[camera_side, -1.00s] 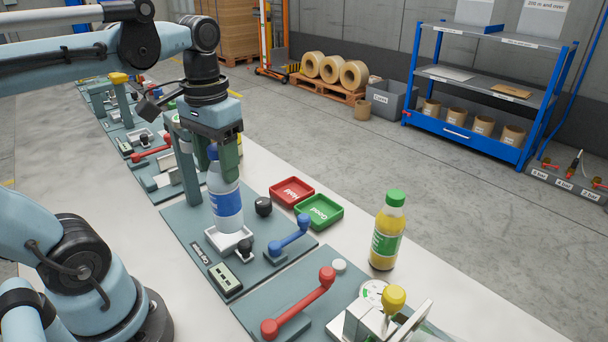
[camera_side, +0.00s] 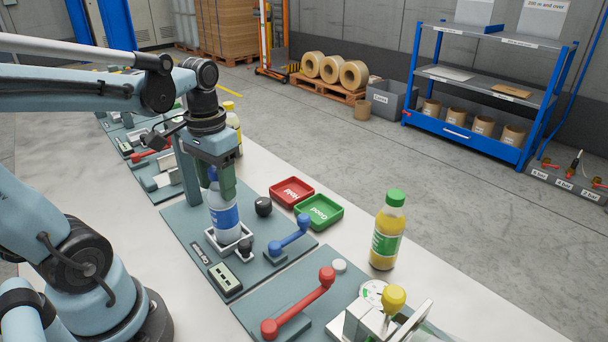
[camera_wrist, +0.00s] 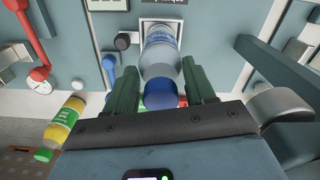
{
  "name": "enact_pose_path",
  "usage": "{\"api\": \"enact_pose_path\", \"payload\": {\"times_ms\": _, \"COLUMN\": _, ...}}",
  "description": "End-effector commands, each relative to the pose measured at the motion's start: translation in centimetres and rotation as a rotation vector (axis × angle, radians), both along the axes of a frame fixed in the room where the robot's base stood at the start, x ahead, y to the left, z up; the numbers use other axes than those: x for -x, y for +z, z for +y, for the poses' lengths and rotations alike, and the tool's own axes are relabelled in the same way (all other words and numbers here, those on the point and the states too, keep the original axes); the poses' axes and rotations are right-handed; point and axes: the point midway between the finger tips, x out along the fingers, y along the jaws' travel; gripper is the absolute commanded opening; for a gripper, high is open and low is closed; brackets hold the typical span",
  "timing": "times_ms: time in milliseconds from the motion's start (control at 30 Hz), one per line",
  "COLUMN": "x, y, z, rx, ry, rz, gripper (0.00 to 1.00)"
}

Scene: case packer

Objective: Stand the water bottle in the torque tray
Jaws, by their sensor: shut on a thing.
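The water bottle (camera_side: 223,217) is clear with a blue label and blue cap. It stands close to upright in the side view, its lower end inside the white square torque tray (camera_side: 221,251). Whether its base rests on the tray floor is hidden by the rim. My gripper (camera_side: 221,180) is shut on the bottle's upper part, just below the cap. In the wrist view, the bottle (camera_wrist: 160,52) sits between the two green fingers (camera_wrist: 160,88), with the tray rim (camera_wrist: 182,28) around its far end.
A black ball knob (camera_side: 263,206) and blue lever (camera_side: 290,240) stand right of the tray. A red tray (camera_side: 291,192) and green tray (camera_side: 319,211) lie behind them. A juice bottle (camera_side: 386,232) stands farther right. A grey post (camera_side: 187,175) rises just left of my gripper.

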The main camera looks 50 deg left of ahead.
Motion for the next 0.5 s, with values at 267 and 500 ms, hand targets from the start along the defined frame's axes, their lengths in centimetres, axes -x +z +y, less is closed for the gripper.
{"api": "enact_pose_path", "payload": {"times_ms": 267, "x": -0.02, "y": -0.27, "z": 0.00, "rx": 0.000, "ry": 0.000, "rz": 0.000, "gripper": 0.70}}
{"api": "enact_pose_path", "payload": {"times_ms": 500, "x": -0.01, "y": -0.26, "z": 0.00, "rx": 0.000, "ry": 0.000, "rz": 0.000, "gripper": 0.80}}
